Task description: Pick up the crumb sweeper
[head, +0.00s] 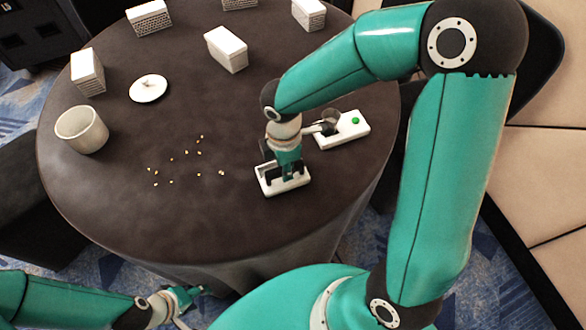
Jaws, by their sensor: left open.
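A white block with a dark frame or handle on top, which looks like the crumb sweeper (292,185), lies on the round table near its front right. My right gripper (287,172) points down over it, with its fingertips at the dark handle. The fingers overlap the handle, so I cannot tell whether they are closed on it. Crumbs (185,165) lie scattered on the table to the left of the sweeper. My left gripper (188,298) is open and empty, low at the bottom left, in front of the table edge.
A white device with a green button (354,121) and a metal part lies just right of my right gripper. A white cup (82,130), a small white lid or dish (149,89) and several white patterned boxes (227,50) stand left and back. The brown table (130,215) is clear at front left.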

